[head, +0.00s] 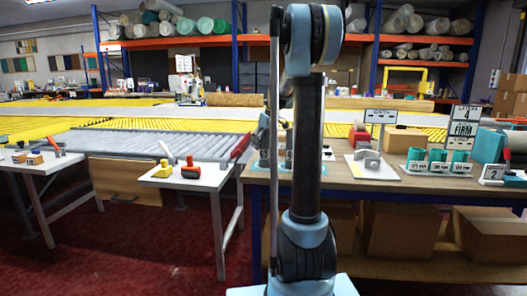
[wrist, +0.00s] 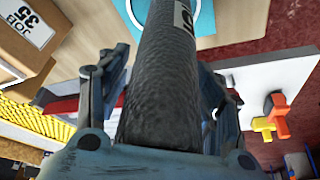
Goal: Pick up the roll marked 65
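In the wrist view a dark grey, rough-surfaced roll (wrist: 160,85) runs up the middle between the two fingers of my gripper (wrist: 164,85). A white label (wrist: 183,14) with dark print is on it near the top edge; its number is cut off and I cannot read it. The fingers lie along both sides of the roll, very close. I cannot tell whether they press on it. In the head view my own arm hides most of this spot, and I cannot make out the gripper clearly.
A carton marked JOB 35 (wrist: 28,38) is at the wrist view's upper left. In the head view the wooden bench (head: 350,180) also bears teal cups (head: 438,160), signs and a carton (head: 404,140).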

